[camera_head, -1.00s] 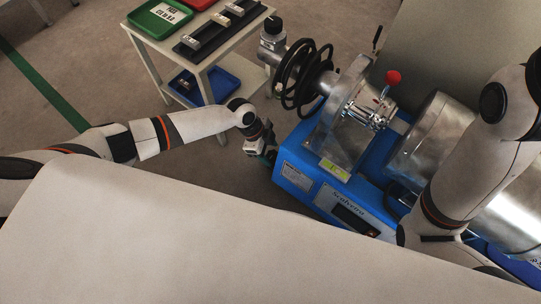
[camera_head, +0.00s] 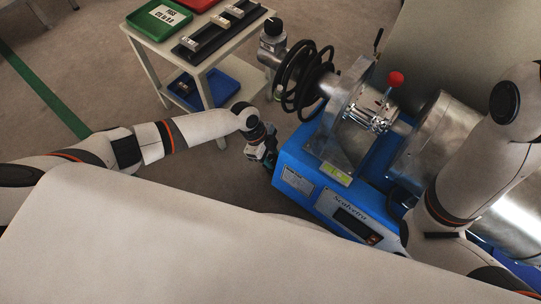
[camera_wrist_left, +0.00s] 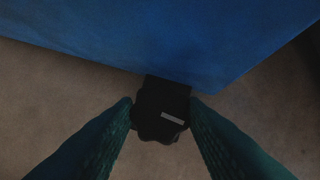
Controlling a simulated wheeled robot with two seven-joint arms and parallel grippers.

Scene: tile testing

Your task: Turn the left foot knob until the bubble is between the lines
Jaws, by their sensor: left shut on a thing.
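The blue machine base (camera_head: 298,180) stands right of centre in the head view, and its blue side (camera_wrist_left: 190,35) fills the top of the left wrist view. The left foot knob (camera_wrist_left: 160,110) is black and lobed with a pale mark, under the edge of that blue side. My left gripper (camera_wrist_left: 160,112) is shut on the knob, one green finger on each side. In the head view my left gripper (camera_head: 264,150) is at the machine's left corner, and the knob is hidden there. A yellow-green level (camera_head: 336,174) lies on the machine; its bubble is too small to read. My right gripper is out of view.
Black cable coils (camera_head: 304,80) hang on the machine. A red-knobbed lever (camera_head: 395,79) rises from it. Open floor lies left.

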